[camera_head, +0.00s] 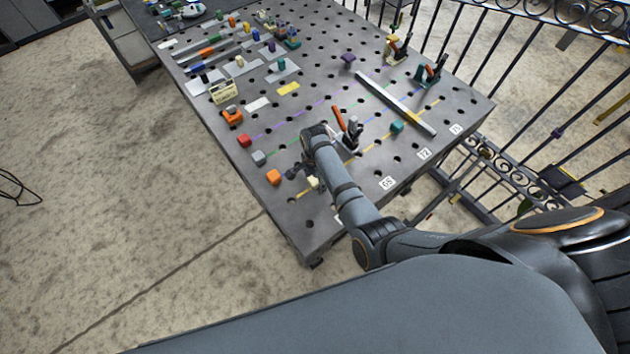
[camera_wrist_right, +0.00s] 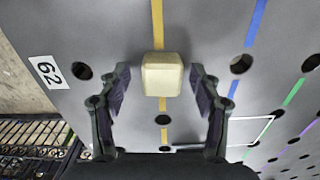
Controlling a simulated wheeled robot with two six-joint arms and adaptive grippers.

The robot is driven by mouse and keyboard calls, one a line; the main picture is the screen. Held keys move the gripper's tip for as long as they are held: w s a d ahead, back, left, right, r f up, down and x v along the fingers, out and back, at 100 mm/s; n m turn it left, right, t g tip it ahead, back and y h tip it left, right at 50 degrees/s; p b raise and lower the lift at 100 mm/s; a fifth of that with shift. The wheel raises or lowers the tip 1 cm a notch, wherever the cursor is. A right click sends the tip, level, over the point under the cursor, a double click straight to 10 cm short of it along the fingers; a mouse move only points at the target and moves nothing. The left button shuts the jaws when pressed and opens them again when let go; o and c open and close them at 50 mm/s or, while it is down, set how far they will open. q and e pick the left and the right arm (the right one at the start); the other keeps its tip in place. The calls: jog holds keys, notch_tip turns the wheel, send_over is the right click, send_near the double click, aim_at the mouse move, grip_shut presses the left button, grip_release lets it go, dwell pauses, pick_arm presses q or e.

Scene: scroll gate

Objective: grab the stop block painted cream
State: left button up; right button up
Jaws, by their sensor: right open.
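The cream stop block (camera_wrist_right: 162,74) sits on a yellow line on the grey table, seen from above in the right wrist view. In the head view the cream block (camera_head: 313,182) shows partly beside my right gripper (camera_head: 300,182). In the right wrist view my right gripper (camera_wrist_right: 160,97) is open, with one finger on each side of the block's near end. The fingers are apart from the block. My left gripper is not in view.
The perforated table (camera_head: 310,215) holds an orange block (camera_head: 273,177), a grey block (camera_head: 258,157) and a red block (camera_head: 244,140) left of my gripper. A red-handled clamp (camera_head: 346,130) stands close behind my right arm. A long metal bar (camera_head: 396,103) lies further right.

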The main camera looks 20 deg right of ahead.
jog(key=shift+w+f, duration=0.1)
jog(key=shift+c, duration=0.8)
jog(key=c, duration=1.2)
jog(key=shift+r, duration=0.2)
